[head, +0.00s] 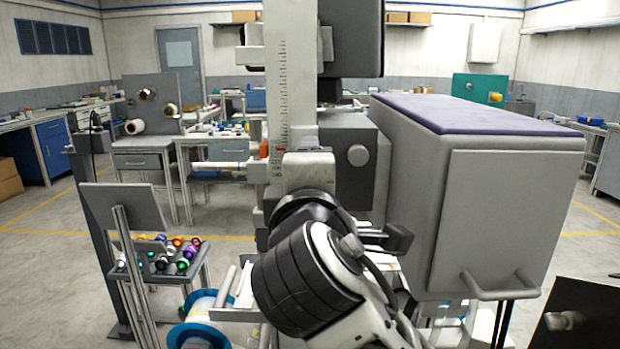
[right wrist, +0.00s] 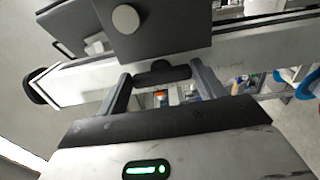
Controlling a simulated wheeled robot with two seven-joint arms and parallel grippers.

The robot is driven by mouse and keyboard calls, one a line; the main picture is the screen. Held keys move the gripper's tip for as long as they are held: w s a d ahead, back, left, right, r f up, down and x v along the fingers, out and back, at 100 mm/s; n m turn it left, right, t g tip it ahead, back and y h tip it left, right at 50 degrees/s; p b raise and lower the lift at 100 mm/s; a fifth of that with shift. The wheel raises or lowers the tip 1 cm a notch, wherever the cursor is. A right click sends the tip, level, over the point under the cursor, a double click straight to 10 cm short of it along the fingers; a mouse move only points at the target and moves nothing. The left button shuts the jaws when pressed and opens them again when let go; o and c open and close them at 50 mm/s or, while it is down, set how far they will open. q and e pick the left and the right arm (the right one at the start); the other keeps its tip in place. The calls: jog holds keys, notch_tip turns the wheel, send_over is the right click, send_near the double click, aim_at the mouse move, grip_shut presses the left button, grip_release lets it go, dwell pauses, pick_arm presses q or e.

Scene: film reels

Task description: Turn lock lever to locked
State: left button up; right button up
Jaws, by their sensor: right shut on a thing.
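The lock lever (right wrist: 163,73) is a short dark bar on the pale column, below a round grey knob, in the right wrist view. My right gripper (right wrist: 160,78) has one finger at each end of the lever and is shut on it. In the head view my right arm rises from the bottom centre to the column (head: 296,90), which carries a printed scale. Its dark wrist covers the lever there, and the fingers are hidden. My left gripper is not in either view.
A dark block with the round knob (head: 358,155) sits beside the column. A large grey box with a purple top (head: 480,112) fills the right side. A small cart with colourful reels (head: 160,255) and a blue-rimmed reel (head: 198,335) stand left. Open floor lies farther left.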

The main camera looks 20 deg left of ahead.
dwell(0.5)
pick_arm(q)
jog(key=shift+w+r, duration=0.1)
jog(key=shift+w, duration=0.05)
pick_arm(e)
jog(key=o, duration=0.7)
pick_arm(q)
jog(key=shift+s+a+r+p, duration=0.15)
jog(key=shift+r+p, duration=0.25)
jog(key=shift+p, duration=0.6)
pick_arm(e)
jog(key=v, duration=1.6)
